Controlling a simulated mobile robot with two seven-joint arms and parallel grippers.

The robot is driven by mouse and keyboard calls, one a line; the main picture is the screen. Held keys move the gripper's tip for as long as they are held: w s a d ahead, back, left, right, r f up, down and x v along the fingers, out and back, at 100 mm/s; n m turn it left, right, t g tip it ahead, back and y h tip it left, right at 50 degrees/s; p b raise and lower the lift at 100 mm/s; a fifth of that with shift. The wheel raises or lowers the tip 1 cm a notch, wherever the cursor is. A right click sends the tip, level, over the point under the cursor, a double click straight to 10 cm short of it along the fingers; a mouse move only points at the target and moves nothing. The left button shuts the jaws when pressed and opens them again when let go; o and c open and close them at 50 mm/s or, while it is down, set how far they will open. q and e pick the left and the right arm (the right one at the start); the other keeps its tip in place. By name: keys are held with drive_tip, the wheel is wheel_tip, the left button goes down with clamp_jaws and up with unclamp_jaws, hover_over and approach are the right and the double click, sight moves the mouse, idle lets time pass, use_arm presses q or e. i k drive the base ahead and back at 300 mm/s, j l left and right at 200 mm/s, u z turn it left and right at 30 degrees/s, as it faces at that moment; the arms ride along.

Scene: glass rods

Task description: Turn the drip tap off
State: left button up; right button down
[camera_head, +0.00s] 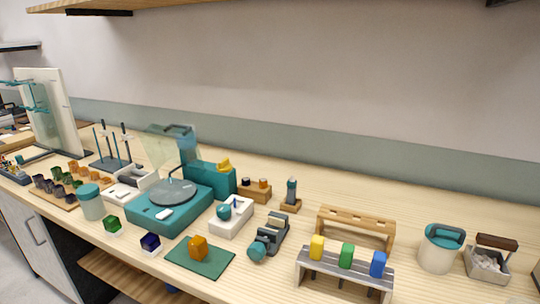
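The teal machine (165,212) stands left of the middle of the worktop. It carries a round grey disc (172,192), and a clear upright guard (162,150) rises behind it. A teal box (205,178) stands at the machine's back right, with a small yellow lever-like part (223,164) on top. A thin dark spout-like piece reaches over the disc. I cannot tell for sure which part is the drip tap, or whether water is dripping. Neither of my grippers is in view.
A green mat (220,262) with an orange block (197,248) lies in front. A white block with a teal knob (235,218) stands right of the machine. A grey rack (345,277) holds yellow, green and blue pieces.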

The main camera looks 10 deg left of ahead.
sight(224, 166)
drive_tip(key=j+z, duration=0.25)
drive_tip(key=z, duration=0.25)
drive_tip(key=j+z, duration=0.25)
drive_tip(key=z, duration=0.25)
drive_tip(key=j+z, duration=0.3)
drive_tip(key=k+j+z, duration=0.4)
drive_tip(key=j, duration=0.25)
drive_tip(key=k+j+z, duration=0.15)
drive_tip(key=j, duration=0.3)
drive_tip(key=k+j, duration=0.2)
drive_tip(key=j, duration=0.15)
drive_tip(key=k+j, duration=0.2)
drive_tip(key=j+z, duration=0.05)
drive_tip(key=j, duration=0.05)
